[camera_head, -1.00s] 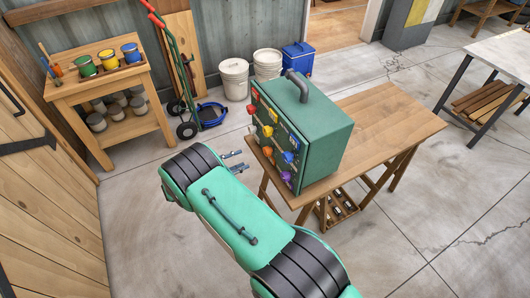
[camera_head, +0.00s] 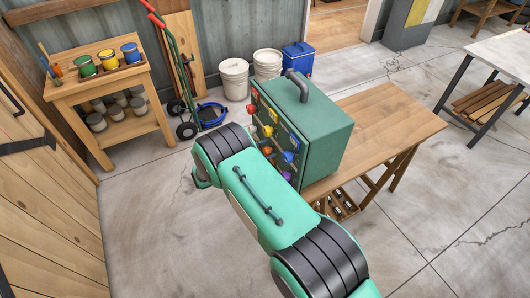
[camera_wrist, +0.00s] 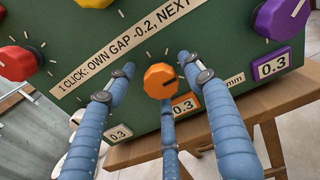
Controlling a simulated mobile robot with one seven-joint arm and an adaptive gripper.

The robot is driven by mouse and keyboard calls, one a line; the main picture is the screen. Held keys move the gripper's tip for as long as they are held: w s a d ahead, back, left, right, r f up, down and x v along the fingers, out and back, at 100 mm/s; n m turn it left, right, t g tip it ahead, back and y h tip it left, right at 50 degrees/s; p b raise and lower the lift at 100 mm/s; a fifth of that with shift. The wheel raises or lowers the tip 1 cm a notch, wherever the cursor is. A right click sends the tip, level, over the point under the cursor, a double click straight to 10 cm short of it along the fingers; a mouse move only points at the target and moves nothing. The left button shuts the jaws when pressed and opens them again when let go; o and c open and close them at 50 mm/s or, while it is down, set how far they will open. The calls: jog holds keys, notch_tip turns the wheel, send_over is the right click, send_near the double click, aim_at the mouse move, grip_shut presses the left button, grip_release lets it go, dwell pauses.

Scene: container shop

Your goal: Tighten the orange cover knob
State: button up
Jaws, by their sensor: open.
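The orange cover knob (camera_wrist: 160,80) is on the green panel of the box, near the centre of the wrist view. It has a dark pointer line on its face. My gripper (camera_wrist: 156,74) is open, with its blue fingers spread left, right and below the knob. I see gaps at the left and right, so it is not held; whether the lower finger touches it I cannot tell. An orange-framed label (camera_wrist: 186,104) reading 0.3 is just below the knob, partly behind the fingers. In the head view my arm hides most of my gripper.
The green box (camera_head: 325,135) stands on a wooden table (camera_head: 400,118). A purple knob (camera_wrist: 283,18) is to the right, yellow (camera_wrist: 100,3) and red (camera_wrist: 17,63) knobs to the left. A printed strip (camera_wrist: 110,58) crosses the panel. The table's right side is clear.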

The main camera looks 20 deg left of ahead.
jog(key=shift+w, duration=0.1)
jog(key=shift+c, duration=0.3)
jog(key=c, duration=1.1)
jog(key=shift+r+m+b, duration=0.1)
jog(key=shift+m+b, duration=0.35)
jog(key=shift+m, duration=0.05)
jog(key=m+b, duration=0.2)
jog(key=m, duration=0.1)
jog(key=shift+m, duration=0.3)
jog(key=m+b, duration=0.3)
jog(key=m, duration=0.1)
jog(key=shift+d, duration=0.1)
